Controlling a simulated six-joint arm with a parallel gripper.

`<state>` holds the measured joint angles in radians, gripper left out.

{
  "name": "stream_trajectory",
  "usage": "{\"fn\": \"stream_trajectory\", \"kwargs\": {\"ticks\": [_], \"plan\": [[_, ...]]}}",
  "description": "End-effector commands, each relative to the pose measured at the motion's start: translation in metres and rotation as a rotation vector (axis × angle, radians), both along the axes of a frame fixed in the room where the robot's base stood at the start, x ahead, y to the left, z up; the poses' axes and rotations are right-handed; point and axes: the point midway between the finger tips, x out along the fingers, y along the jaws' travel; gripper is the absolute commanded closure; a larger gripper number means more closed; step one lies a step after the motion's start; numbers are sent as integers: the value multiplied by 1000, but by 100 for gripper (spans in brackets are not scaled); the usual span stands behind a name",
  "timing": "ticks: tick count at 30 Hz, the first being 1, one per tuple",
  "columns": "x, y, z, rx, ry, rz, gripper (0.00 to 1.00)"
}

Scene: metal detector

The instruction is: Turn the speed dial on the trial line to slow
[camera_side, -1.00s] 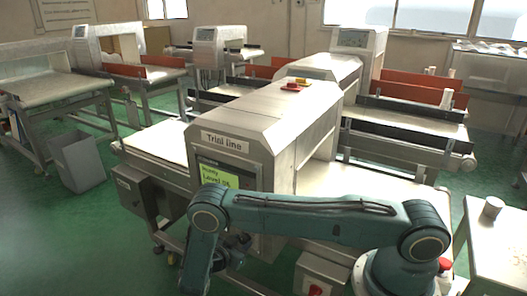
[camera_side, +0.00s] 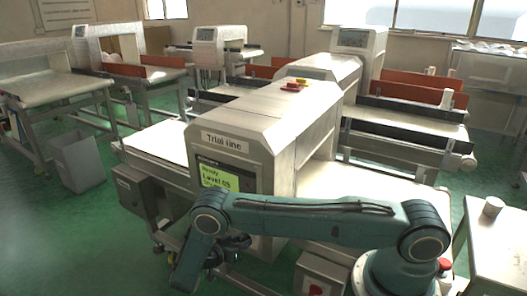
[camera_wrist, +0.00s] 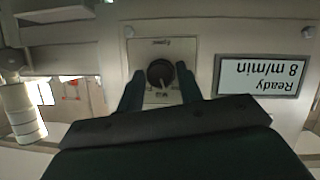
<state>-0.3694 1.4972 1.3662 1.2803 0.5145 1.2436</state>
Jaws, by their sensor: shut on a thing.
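The speed dial (camera_wrist: 160,73) is a dark round knob on a pale plate, with small upside-down lettering, in the wrist view. A light pointer mark on it points toward the bottom of that picture. My gripper (camera_wrist: 160,82) has one finger on each side of the dial and is shut on it. The small display (camera_wrist: 258,76) beside the dial reads "Ready 8 m/min", upside down. In the side view the trial line (camera_side: 262,125) carries its name sign and a lit green screen (camera_side: 222,178). There my gripper (camera_side: 238,243) is low by its front, and the dial is hidden.
A grey control box (camera_side: 137,190) hangs at the left of the trial line. A box with a red button (camera_side: 318,279) sits low near my base. A side table (camera_side: 497,235) with a small cup (camera_side: 493,206) stands right. A grey bin (camera_side: 82,165) stands on the open green floor.

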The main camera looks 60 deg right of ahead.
Motion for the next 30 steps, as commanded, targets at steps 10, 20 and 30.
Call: {"fn": "stream_trajectory", "kwargs": {"ticks": [10,20,30], "plan": [[1,1,-2,1,204,0,87],[2,1,-1,3,301,2,87],[2,2,-1,1,312,1,87]]}}
